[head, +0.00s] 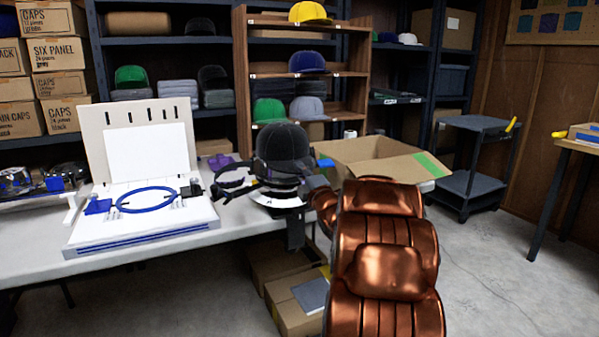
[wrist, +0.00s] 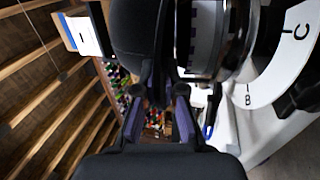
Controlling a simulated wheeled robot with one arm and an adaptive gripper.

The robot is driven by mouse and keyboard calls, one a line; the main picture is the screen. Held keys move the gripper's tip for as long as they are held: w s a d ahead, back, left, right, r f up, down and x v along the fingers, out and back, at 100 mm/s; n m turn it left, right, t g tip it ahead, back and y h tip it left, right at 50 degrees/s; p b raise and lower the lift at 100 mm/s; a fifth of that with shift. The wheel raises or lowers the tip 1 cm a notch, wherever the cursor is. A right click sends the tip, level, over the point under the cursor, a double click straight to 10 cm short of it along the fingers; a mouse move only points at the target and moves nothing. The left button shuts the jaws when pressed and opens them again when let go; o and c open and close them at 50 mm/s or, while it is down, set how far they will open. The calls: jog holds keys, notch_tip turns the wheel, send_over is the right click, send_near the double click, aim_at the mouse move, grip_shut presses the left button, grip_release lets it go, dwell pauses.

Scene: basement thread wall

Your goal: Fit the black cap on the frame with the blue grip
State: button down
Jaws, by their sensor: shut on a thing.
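The black cap (head: 284,145) is upright directly above a round cap frame (head: 283,181) at the table's front edge. In the wrist view the cap (wrist: 134,45) lies beside the frame's metal cylinder (wrist: 202,38); whether they touch is unclear. My gripper (wrist: 157,98), with purple pads, is shut on the cap's near edge. In the head view my gripper is mostly hidden behind my copper arm. A blue part (head: 325,163) shows just right of the frame, and a blue piece (wrist: 208,130) shows in the wrist view. I cannot tell if either is its grip.
A white lettered dial (wrist: 285,65) lies below the frame. A black open ring (head: 234,178) stands close to its left. Further left is a white board with a blue hoop (head: 147,199). An open cardboard box (head: 365,158) stands right. Shelves with caps stand behind.

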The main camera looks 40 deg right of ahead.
jog(key=shift+w+d+f+b, duration=0.1)
jog(key=shift+w+f+b, duration=0.1)
jog(key=shift+f+b, duration=0.7)
jog(key=shift+w+f+b, duration=0.15)
jog(key=shift+f+b, duration=0.55)
jog(key=shift+f, duration=0.4)
dwell(0.8)
dwell(0.4)
jog(key=c, duration=1.2)
grip_release()
jog(key=shift+s+f, duration=0.1)
jog(key=shift+s, duration=0.05)
jog(key=v, duration=1.1)
jog(key=shift+s, duration=0.3)
